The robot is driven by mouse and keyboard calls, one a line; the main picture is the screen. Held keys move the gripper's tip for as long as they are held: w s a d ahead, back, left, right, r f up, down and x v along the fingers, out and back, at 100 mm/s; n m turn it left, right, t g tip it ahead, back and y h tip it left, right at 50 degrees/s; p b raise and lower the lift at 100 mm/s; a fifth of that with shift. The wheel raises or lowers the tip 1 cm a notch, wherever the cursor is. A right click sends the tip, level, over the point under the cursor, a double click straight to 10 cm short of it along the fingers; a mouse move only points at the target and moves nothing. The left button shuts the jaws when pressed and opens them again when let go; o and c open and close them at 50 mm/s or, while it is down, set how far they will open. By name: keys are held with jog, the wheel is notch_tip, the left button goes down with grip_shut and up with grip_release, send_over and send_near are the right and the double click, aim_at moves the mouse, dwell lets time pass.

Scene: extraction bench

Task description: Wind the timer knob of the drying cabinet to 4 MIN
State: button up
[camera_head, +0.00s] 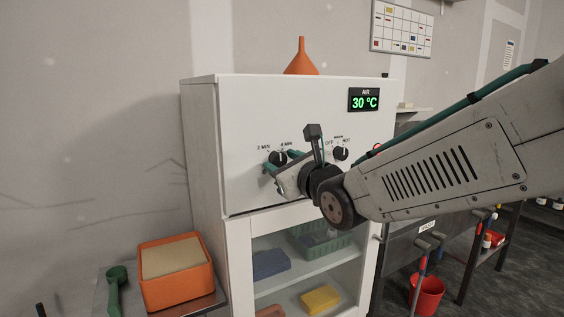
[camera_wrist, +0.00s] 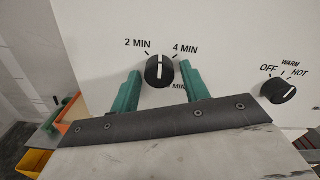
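The drying cabinet (camera_head: 245,130) is white, with its timer knob (camera_head: 278,157) on the front panel. In the wrist view the black timer knob (camera_wrist: 159,71) carries a white line standing about upright, between the 2 MIN mark (camera_wrist: 138,43) and the 4 MIN mark (camera_wrist: 185,49). Which end of the line is the pointer I cannot tell. A third MIN label below right is partly hidden by a finger. My gripper (camera_wrist: 161,73) is open, its green fingers on either side of the knob with small gaps showing. In the head view my gripper (camera_head: 281,163) is at the panel.
A second knob (camera_wrist: 278,91), marked OFF, WARM and HOT, sits to the right. The display (camera_head: 364,99) reads 30 °C. An orange funnel (camera_head: 301,58) stands on the cabinet. An orange box (camera_head: 175,290) and green scoop (camera_head: 115,290) are at lower left.

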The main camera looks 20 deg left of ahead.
jog(key=shift+o, duration=0.3)
jog(key=n, duration=1.4)
jog(key=shift+n, duration=0.3)
jog(key=n, duration=1.2)
